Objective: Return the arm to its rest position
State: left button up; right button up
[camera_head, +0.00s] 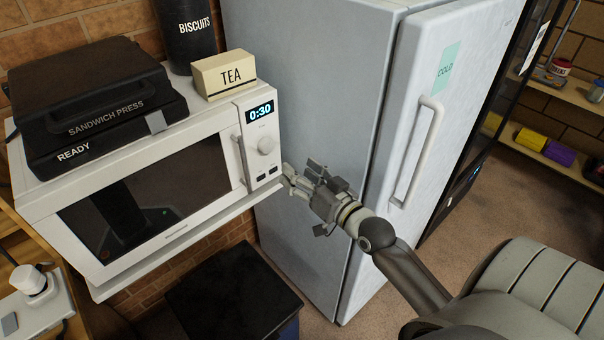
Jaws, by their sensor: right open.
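My right gripper (301,177) is open, with nothing seen between its fingers. It is just off the lower right corner of the white microwave (205,128), in front of the fridge. I cannot tell whether a fingertip touches the microwave. My right arm reaches in from the lower right. The microwave door is shut and its display reads 0:30. My left gripper is not in view.
A black sandwich press (95,105), a tea box (224,76) and a biscuit tin (187,35) stand on the microwave. The fridge (310,90) is right behind my gripper, its door handle (417,150) close to my arm. A dark box (235,295) stands below.

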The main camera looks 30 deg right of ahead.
jog(key=shift+f, duration=0.15)
dwell(0.4)
